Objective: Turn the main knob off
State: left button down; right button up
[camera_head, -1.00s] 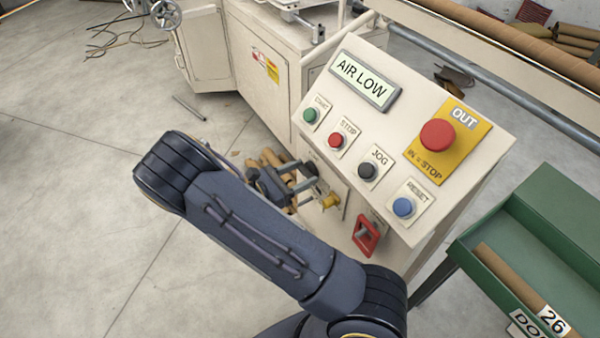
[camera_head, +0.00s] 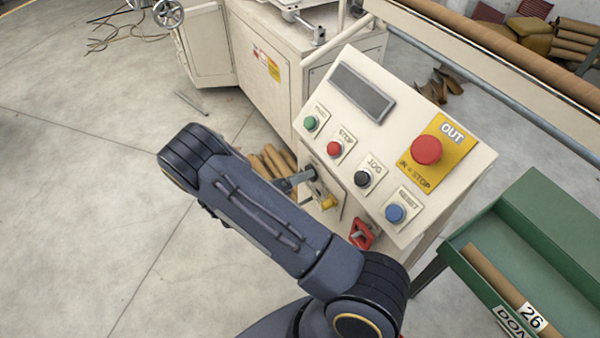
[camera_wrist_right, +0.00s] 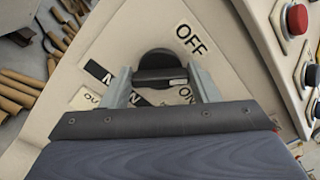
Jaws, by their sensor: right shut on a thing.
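The main knob (camera_wrist_right: 155,60) is a round black knob with a raised bar, on the cream panel in the right wrist view. An OFF label (camera_wrist_right: 191,40) is at its upper right and an ON label (camera_wrist_right: 186,93) at its lower right. The bar lies nearly level in that picture, with a pale mark near its right end. My right gripper (camera_wrist_right: 162,84) is shut on the knob, one finger at each end of the bar. In the head view my right gripper (camera_head: 301,181) reaches the box's side; the knob is hidden there. My left gripper is out of view.
The sloped control panel has a dark display (camera_head: 349,92), a red stop button (camera_head: 426,150) and several smaller buttons. A green tray (camera_head: 484,248) stands at right. Open floor lies left.

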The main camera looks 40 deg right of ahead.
jog(key=shift+f+n+p, duration=0.15)
jog(key=shift+n+p, duration=0.7)
jog(key=shift+n, duration=2.95)
jog(key=o, duration=1)
jog(key=a, duration=0.2)
jog(key=a+b, duration=0.1)
jog(key=a, duration=0.2)
jog(key=w+a, duration=0.1)
jog(key=a, duration=0.2)
jog(key=shift+b, duration=0.3)
jog(key=shift+d, duration=0.1)
